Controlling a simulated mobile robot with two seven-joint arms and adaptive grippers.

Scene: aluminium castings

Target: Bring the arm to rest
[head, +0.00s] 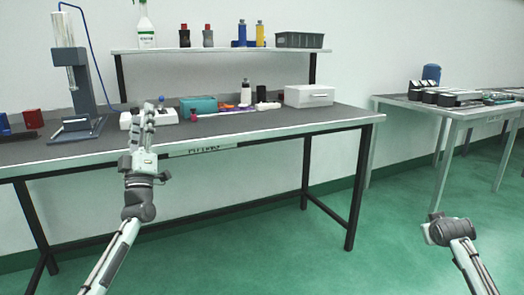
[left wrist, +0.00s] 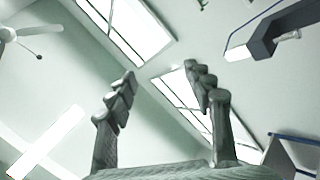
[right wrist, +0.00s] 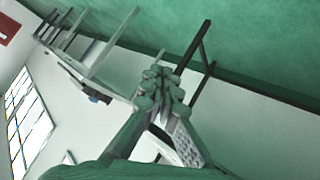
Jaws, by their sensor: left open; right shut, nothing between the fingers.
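My left gripper (head: 149,118) points upward in front of the workbench in the head view. In the left wrist view its two fingers (left wrist: 160,95) stand apart with nothing between them, and the ceiling shows behind. My right arm (head: 452,238) shows at the lower right of the head view, over the green floor; its fingers cannot be made out there. In the right wrist view my right gripper (right wrist: 160,88) has its fingertips together, with nothing seen between them.
The workbench (head: 270,127) carries a press (head: 72,85), a teal box (head: 198,104), a white box (head: 309,96) and bottles. A shelf (head: 225,50) stands above it. A second table (head: 450,108) with dark parts is at the right. The green floor (head: 300,240) in front is clear.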

